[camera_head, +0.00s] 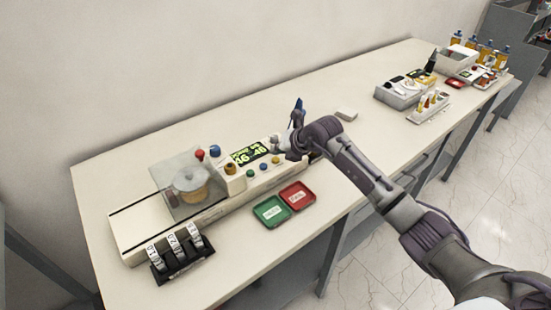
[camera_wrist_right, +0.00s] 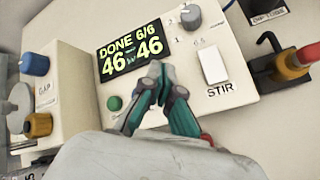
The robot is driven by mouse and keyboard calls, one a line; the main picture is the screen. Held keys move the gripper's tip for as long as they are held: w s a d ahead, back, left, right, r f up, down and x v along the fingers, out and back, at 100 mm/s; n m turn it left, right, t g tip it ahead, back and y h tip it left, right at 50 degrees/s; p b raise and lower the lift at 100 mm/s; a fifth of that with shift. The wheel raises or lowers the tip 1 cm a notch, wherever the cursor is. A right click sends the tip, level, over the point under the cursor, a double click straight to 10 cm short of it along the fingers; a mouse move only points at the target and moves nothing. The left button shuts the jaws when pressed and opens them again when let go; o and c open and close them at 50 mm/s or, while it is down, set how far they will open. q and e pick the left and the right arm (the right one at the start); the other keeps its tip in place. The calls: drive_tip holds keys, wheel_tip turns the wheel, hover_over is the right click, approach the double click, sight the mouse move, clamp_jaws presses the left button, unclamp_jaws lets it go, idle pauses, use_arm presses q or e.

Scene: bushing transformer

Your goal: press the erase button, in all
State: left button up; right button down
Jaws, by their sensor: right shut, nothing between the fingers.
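A cream instrument (camera_head: 237,180) on the table has a display (camera_head: 249,154), which reads "DONE 6/6" and "46 46" in the wrist view (camera_wrist_right: 130,50). Below the display are a green button (camera_head: 250,174), a blue button (camera_head: 263,167) and a yellow button (camera_head: 275,161). The green button also shows in the wrist view (camera_wrist_right: 114,103). No erase label is readable. My right gripper (camera_head: 284,147) is shut and empty at the panel's right end. Contact cannot be told. My left gripper is out of view.
The panel also has a grey knob (camera_wrist_right: 191,16) and a white STIR switch (camera_wrist_right: 214,66). A blue knob (camera_wrist_right: 34,64) and a brass knob (camera_wrist_right: 38,125) sit left. Green (camera_head: 271,211) and red (camera_head: 298,195) trays lie in front. A clear shield (camera_head: 178,179) stands left.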

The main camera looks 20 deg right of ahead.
sight(277, 160)
drive_tip(key=shift+f, duration=0.1)
drive_tip(key=shift+f+b, duration=0.3)
drive_tip(key=shift+f, duration=0.05)
drive_tip(key=shift+f+b, duration=0.4)
drive_tip(key=shift+f, duration=0.1)
idle(0.6)
idle(0.4)
drive_tip(key=shift+r+p, duration=0.7)
drive_tip(key=shift+r, duration=0.25)
wheel_tip(277, 160, up, 5)
drive_tip(key=p, duration=0.3)
idle(0.5)
